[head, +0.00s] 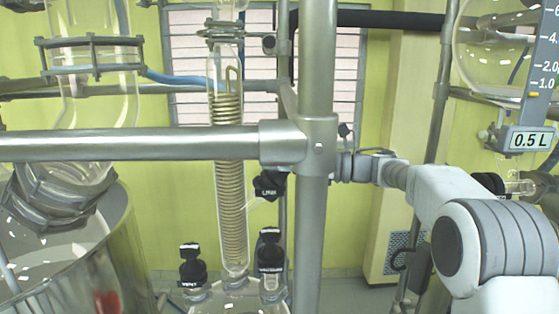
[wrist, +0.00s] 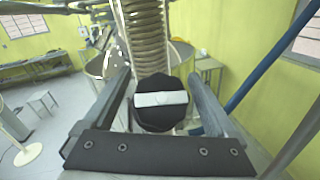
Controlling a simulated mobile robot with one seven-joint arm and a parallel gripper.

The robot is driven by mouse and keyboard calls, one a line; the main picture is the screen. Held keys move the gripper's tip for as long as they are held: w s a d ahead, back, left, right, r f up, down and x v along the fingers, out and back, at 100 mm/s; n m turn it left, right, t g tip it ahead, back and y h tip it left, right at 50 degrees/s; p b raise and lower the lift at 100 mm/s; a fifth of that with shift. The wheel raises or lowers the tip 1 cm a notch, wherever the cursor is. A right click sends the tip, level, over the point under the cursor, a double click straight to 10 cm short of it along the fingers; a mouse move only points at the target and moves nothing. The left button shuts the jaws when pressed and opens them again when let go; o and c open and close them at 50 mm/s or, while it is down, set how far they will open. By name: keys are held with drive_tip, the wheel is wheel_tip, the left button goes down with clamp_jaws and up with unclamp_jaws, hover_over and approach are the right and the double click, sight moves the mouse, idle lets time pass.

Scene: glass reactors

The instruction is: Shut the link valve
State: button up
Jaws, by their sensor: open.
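My gripper (wrist: 158,78) is open, with one finger on each side of this knob and visible gaps between. I cannot tell how deep the fingers reach past it. In the head view my arm comes from the right and the fingertips are hidden behind the post.
The steel post (head: 316,70) and horizontal rail (head: 130,143) stand in front of the valve. The glass coil column (head: 229,180) rises beside it. Two other black-capped knobs (head: 192,265) (head: 270,262) sit below. A glass vessel marked 0.5 L (head: 490,60) hangs at upper right.

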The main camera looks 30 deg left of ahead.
drive_tip(key=c, duration=1.4)
drive_tip(key=shift+f+m+t+b, duration=0.1)
drive_tip(key=shift+m+t+b, duration=0.3)
drive_tip(key=shift+m+b, duration=0.15)
